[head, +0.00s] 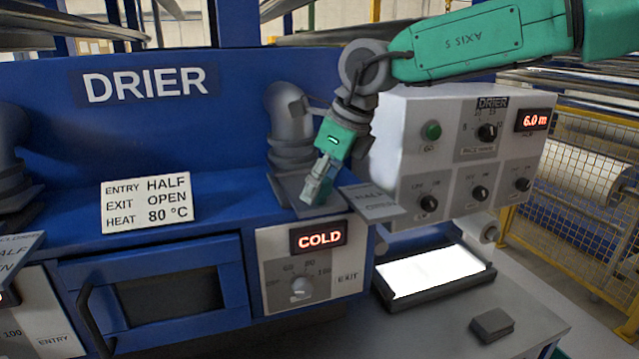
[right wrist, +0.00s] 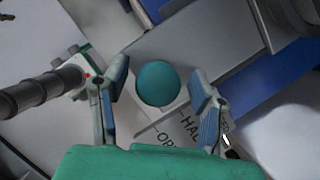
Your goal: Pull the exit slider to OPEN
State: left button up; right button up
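The exit slider shows in the right wrist view as a teal ball knob (right wrist: 158,83) on a pale plate, above a label (right wrist: 178,136) with the partly covered words HALF and OPEN. In the head view the HALF/OPEN label (head: 376,203) sticks out at the right end of the drier, above the EXIT panel (head: 345,284). My right gripper (head: 313,193) points down at the slider and hides the knob there. In the right wrist view its fingers (right wrist: 160,72) are open on both sides of the knob, with narrow gaps. My left gripper is not in view.
A duct elbow (head: 290,125) stands just behind my right gripper. A white control box (head: 455,150) is close to its right. A sign (head: 147,203) reads ENTRY HALF, EXIT OPEN, HEAT 80 °C. A lit light panel (head: 435,272) and dark block (head: 492,325) are on the bench.

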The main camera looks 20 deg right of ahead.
grip_shut()
jog(key=shift+s+r, duration=0.1)
jog(key=shift+s, duration=2.1)
jog(key=shift+o, duration=1.3)
grip_release()
jog(key=shift+s+d, duration=0.15)
jog(key=shift+s, duration=0.05)
